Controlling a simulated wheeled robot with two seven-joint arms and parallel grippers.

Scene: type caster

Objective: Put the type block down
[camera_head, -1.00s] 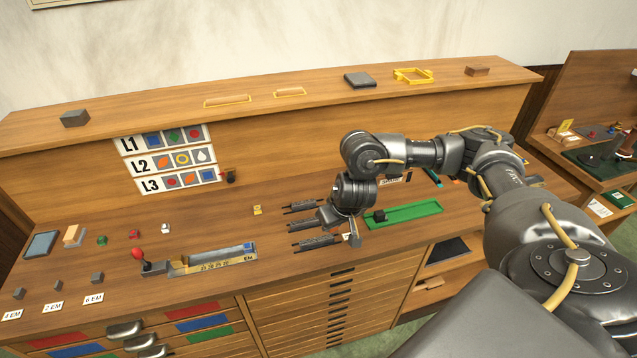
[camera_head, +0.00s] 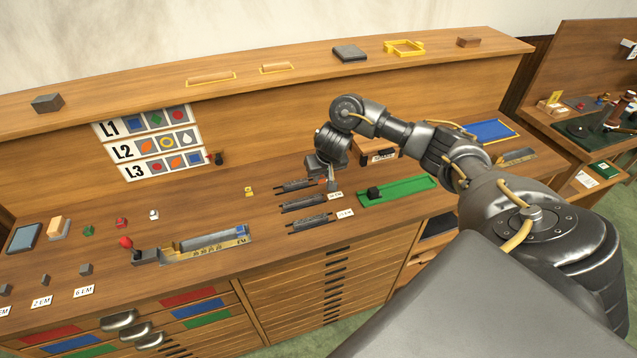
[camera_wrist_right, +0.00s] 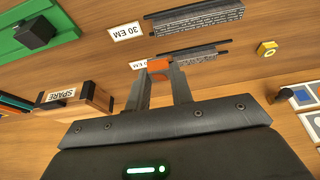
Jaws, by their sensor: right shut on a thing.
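My right gripper (camera_head: 331,184) is at the right end of the farthest of three dark type lines (camera_head: 297,185), low over the desk. In the right wrist view its fingers (camera_wrist_right: 161,80) are shut on a small type block (camera_wrist_right: 160,64) with an orange face. In the head view the block is mostly hidden by the fingers. I cannot tell whether it touches the desk or the line beside it. A white label (camera_wrist_right: 138,65) lies close by. My left gripper is not in view.
A green tray (camera_head: 410,191) with a black block (camera_head: 374,193) lies right of the lines. A wooden SPARE box (camera_wrist_right: 84,98) stands near the gripper. A composing stick (camera_head: 207,246) lies left. A sign L1 to L3 (camera_head: 155,146) is on the back panel.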

